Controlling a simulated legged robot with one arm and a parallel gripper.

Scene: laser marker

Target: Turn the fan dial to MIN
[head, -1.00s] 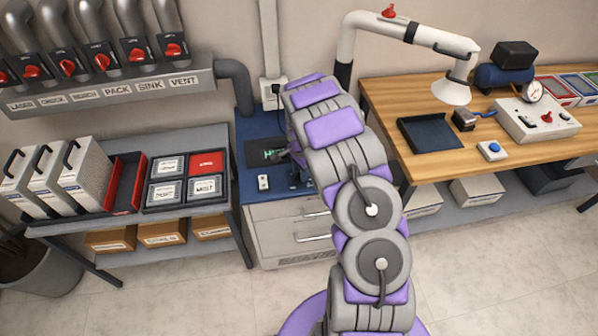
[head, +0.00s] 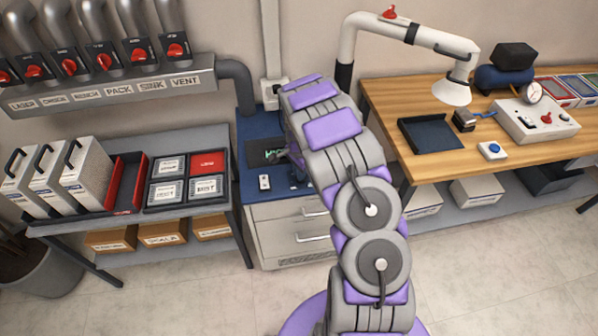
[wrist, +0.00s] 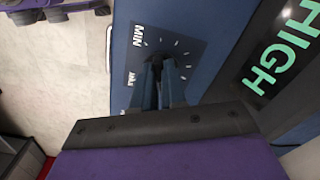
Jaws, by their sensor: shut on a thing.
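In the wrist view, my gripper (wrist: 160,68) is shut on the fan dial, whose knob is mostly hidden between and under the fingertips. The dark dial plate (wrist: 186,32) has white tick marks around the knob. The word MIN (wrist: 138,35) is at its upper left, and a smaller label, probably MAX (wrist: 131,79), is below it. I cannot tell where the dial points. A dark screen (wrist: 250,72) beside the plate shows HIGH in green letters. In the head view the screen (head: 262,158) is on the blue bench, and my arm hides the dial.
The blue bench (head: 246,196) stands between a shelf with trays (head: 140,224) and a wooden table (head: 425,165). A small white switch (head: 264,182) lies near the screen. A grey duct (head: 236,85) and a wall pipe (head: 270,45) rise behind the bench.

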